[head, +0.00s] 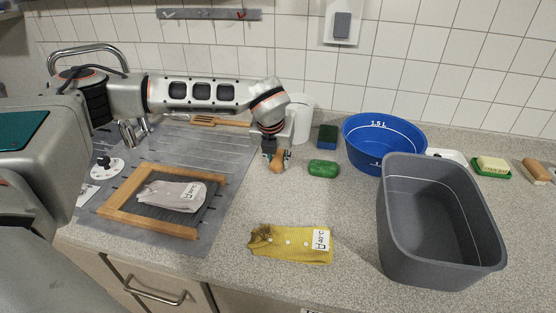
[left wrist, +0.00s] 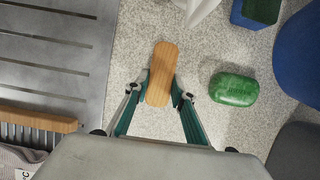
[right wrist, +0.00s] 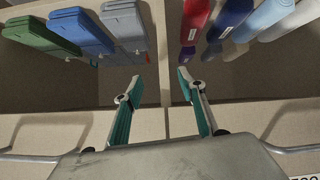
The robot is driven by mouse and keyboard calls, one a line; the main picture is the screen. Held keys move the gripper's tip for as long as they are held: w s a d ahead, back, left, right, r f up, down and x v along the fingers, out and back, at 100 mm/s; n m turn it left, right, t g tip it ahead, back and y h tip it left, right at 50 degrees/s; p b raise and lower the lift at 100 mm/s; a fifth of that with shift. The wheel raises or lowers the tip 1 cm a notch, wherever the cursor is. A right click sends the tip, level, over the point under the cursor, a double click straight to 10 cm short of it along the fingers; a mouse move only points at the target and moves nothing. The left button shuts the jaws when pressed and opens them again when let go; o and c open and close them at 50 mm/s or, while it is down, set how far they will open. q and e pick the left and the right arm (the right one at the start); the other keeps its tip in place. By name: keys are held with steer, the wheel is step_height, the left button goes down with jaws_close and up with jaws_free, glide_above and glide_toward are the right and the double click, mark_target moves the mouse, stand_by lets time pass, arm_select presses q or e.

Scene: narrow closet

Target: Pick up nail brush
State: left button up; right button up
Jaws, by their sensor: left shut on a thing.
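The nail brush (head: 277,161) has an oblong, light wooden back. In the left wrist view the nail brush (left wrist: 162,72) lies between the two fingers, which touch its long sides. My left gripper (head: 275,152) is shut on it, over the counter beside the metal drainboard. Its bristles are hidden below the wood. I cannot tell whether it is clear of the counter. My right gripper (right wrist: 160,88) shows only in the right wrist view; its fingers are apart with nothing between them.
A green soap (head: 323,168) is right of the left gripper, with a white container (head: 301,115) behind. A blue basin (head: 367,150) and grey tub (head: 440,255) stand right. A yellow knit piece (head: 283,243) lies in front. Folded cloths (right wrist: 80,30) lie past the right gripper.

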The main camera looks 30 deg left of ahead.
mark_target(278, 160)
arm_select(q)
step_height(278, 160, up, 20)
stand_by(0.5)
